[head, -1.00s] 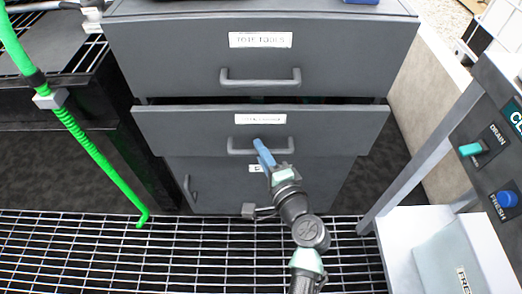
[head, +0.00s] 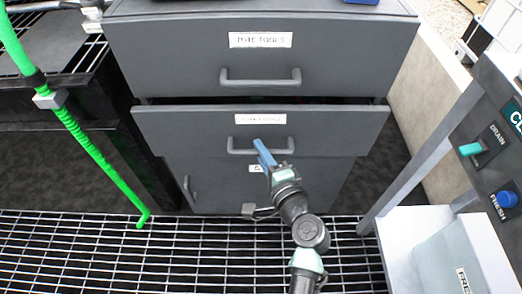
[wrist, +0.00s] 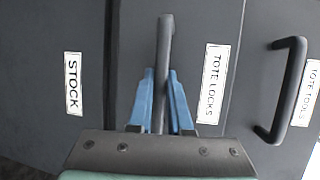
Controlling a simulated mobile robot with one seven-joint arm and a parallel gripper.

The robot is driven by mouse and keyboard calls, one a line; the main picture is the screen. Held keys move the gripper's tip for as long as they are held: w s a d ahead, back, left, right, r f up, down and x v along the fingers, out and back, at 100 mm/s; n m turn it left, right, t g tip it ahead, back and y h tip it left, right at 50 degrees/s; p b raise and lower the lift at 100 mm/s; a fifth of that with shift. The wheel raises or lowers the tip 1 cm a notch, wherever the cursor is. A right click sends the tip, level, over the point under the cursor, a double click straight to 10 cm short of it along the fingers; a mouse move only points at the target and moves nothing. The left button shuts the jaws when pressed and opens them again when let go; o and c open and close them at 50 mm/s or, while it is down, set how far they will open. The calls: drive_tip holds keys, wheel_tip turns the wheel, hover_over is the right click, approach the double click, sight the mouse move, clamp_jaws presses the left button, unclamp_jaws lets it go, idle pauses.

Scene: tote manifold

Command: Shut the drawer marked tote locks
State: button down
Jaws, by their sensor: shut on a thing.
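The drawer marked tote locks (head: 345,130) is the middle front of the dark grey cabinet. It stands out a little, with a dark gap along its top edge. Its label (wrist: 213,85) reads TOTE LOCKS in the wrist view and is blurred in the head view. My gripper (head: 263,150) has its blue fingers at the bar handle (head: 240,151) of this drawer. In the wrist view, my gripper (wrist: 162,100) is shut on the handle (wrist: 166,45), with one finger on each side of the bar.
The tote tools drawer (head: 350,65) above looks closed. A stock door (wrist: 40,80) is below. A green hose (head: 90,150) hangs at the left. A panel with drain and fresh controls (head: 490,150) stands at the right. The floor is metal grating (head: 100,255).

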sight(261, 138)
drive_tip(key=w+b, duration=0.1)
drive_tip(key=w, duration=0.3)
drive_tip(key=shift+w+r, duration=0.1)
idle(0.4)
drive_tip(key=c, duration=0.8)
unclamp_jaws()
drive_tip(key=shift+c, duration=0.2)
drive_tip(key=p+v, duration=0.3)
drive_tip(key=v, duration=1)
drive_tip(key=shift+p, duration=0.35)
